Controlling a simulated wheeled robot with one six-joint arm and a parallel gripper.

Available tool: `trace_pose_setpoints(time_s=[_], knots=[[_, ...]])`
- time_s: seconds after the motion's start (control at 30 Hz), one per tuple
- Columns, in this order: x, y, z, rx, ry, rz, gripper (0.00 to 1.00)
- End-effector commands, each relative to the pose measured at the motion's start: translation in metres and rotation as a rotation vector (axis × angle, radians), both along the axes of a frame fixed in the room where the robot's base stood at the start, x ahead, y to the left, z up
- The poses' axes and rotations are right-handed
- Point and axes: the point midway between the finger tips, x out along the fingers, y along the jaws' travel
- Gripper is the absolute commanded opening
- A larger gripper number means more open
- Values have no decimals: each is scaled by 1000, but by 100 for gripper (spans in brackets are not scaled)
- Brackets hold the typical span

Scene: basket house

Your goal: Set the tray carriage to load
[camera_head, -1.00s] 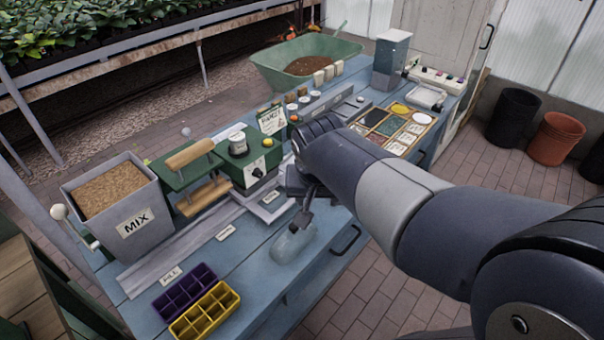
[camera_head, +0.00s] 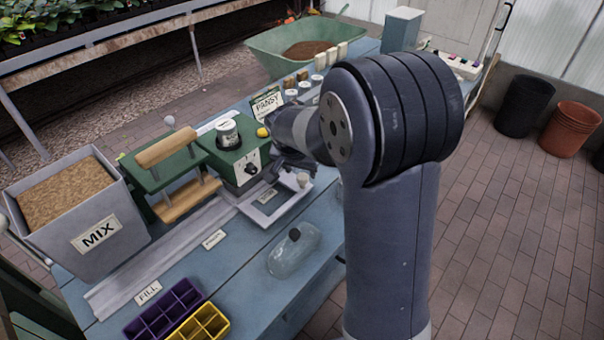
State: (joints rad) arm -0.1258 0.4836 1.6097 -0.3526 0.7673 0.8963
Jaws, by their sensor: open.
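The tray carriage (camera_head: 266,221) is a flat grey frame on the long grey rail (camera_head: 142,277) on the blue bench. My gripper (camera_head: 293,163) is open, just above and behind the knob as seen. Its fingertips are dark and partly hidden by my arm, and I cannot tell if they touch the knob. The FILL label (camera_head: 148,293) lies by the rail's left end.
A clear dome (camera_head: 294,253) with a dark knob stands in front of the carriage. Purple (camera_head: 165,309) and yellow (camera_head: 203,325) cell trays lie at the front left. The MIX bin (camera_head: 98,232) and green press (camera_head: 177,172) stand behind the rail. My arm hides the bench's right part.

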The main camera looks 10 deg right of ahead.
Motion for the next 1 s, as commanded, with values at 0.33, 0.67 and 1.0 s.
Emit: trace_pose_setpoints(time_s=[0.33,0.67,1.0], knots=[[11,-7,-33,0,0,0,51],[12,-7,-34,1,0,0,48],[12,-7,-34,1,0,0,20]])
